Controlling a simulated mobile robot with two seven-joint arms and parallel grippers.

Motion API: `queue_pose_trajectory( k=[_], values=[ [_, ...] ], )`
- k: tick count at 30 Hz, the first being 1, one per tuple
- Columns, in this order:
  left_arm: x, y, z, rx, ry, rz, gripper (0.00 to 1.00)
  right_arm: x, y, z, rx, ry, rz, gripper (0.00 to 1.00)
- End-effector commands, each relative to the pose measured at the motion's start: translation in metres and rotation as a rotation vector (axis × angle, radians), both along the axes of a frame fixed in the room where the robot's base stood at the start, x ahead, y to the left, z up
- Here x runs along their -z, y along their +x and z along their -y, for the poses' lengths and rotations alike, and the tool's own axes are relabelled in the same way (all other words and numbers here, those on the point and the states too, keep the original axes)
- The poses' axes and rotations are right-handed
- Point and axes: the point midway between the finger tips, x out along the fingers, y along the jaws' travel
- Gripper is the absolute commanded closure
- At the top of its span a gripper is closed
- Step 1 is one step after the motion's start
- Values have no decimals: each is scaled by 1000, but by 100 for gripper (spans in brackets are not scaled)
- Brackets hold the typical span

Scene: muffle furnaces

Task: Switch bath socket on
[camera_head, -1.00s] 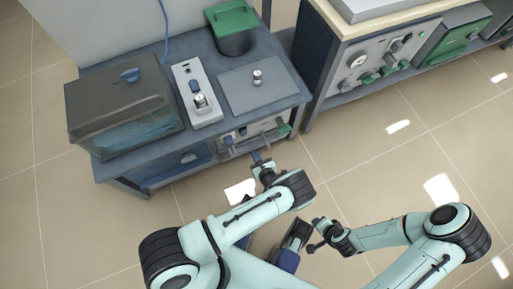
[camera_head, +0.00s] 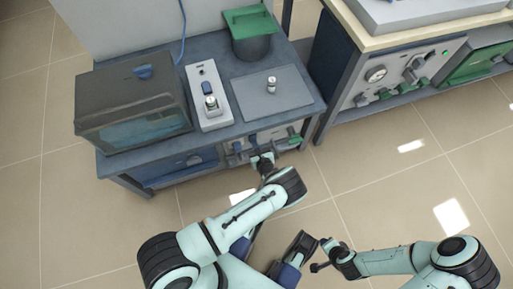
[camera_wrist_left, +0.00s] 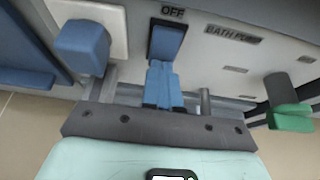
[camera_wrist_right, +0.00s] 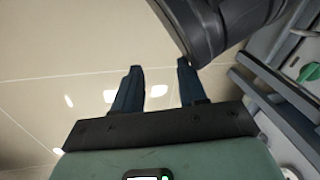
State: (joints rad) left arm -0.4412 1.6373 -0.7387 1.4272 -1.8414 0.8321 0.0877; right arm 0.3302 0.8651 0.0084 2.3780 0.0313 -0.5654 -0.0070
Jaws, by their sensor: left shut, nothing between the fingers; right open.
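In the left wrist view a blue rocker switch (camera_wrist_left: 167,40) sits in a dark frame on a pale panel, with the word OFF above it. A label reading "BATH PO…" (camera_wrist_left: 232,35) is to its right. My left gripper (camera_wrist_left: 164,68) is shut and empty. Its blue fingertips are right at the switch's lower edge; I cannot tell whether they touch. In the head view my left gripper (camera_head: 262,160) is at the front panel under the bench top and hides the switch. My right gripper (camera_wrist_right: 158,72) is open and empty, over the floor.
A blue knob (camera_wrist_left: 83,45) on a white plate is left of the switch, and a green handle (camera_wrist_left: 288,112) is at the right. The bench (camera_head: 228,62) carries a glass-fronted bath (camera_head: 135,103), a grey control unit (camera_head: 207,98) and a green container (camera_head: 250,35).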

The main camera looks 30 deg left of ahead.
Motion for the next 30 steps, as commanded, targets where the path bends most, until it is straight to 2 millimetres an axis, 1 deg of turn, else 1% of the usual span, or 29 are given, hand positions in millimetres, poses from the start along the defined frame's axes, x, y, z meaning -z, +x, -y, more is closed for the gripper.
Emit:
queue_pose_trajectory(
  k=[3, 6, 7, 17, 25, 30],
  values=[
    [2, 0, 0, 0, 8, 6, 100, 4, -3, 0, 0, 1, -11, 58],
    [5, 2, -2, 0, 33, 27, 100, 15, -13, 1, 2, 4, -45, 58],
    [4, 3, -3, 0, 33, 29, 100, 15, -16, 2, 3, 4, -52, 58],
    [-2, 3, -3, -1, 34, 30, 100, 9, -13, 1, 1, 3, -43, 58],
    [-16, 3, -4, -2, 36, 32, 100, -2, -13, 2, 2, 3, -39, 58],
    [-16, 3, -4, -2, 36, 32, 100, -3, -13, 2, 2, 3, -39, 58]
  ],
)
